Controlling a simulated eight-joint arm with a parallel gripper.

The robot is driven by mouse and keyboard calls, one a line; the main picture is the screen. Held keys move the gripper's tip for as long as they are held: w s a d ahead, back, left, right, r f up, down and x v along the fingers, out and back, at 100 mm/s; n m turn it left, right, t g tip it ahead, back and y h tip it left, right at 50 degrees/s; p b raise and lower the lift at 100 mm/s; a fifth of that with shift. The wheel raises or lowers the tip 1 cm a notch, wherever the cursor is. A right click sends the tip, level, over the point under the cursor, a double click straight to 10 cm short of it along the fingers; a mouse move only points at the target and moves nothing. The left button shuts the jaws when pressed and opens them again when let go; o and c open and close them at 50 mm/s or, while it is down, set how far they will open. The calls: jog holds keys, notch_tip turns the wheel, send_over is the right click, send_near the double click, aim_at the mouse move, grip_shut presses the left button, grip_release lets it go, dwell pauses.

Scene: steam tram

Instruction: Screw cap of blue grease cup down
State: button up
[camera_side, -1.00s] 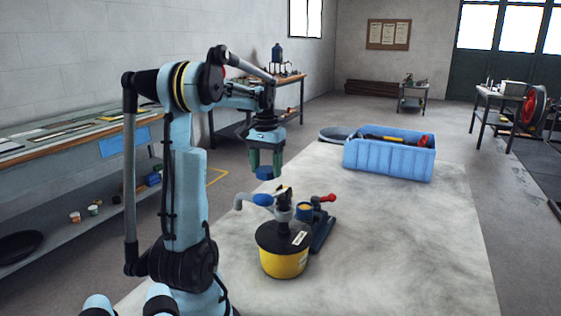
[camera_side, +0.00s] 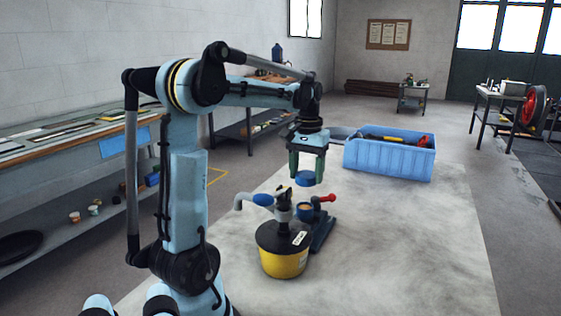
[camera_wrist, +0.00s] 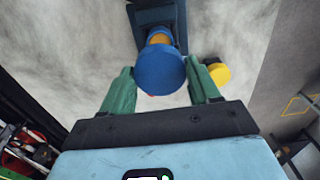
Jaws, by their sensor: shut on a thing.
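My gripper (camera_side: 307,177) is shut on a round blue cap (camera_side: 305,180) and holds it in the air. The cap (camera_wrist: 160,71) also shows between the green fingers in the wrist view. Below it stands the blue grease cup (camera_side: 305,212), open at the top with tan grease showing, on a dark blue base (camera_side: 323,232). The cap is apart from the cup, almost straight above it in the side view. In the wrist view the cap partly hides the cup (camera_wrist: 160,38).
A yellow can with a black top (camera_side: 283,262) and a blue-gripped spout stands just in front of the cup. A red-knobbed lever (camera_side: 327,198) sticks out beside the cup. A blue crate (camera_side: 390,160) with tools stands behind. The bench right of the base is clear.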

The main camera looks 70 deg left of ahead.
jog(key=shift+f, duration=2.9)
jog(key=n, duration=1.6)
jog(key=shift+n, duration=0.3)
jog(key=n, duration=1.3)
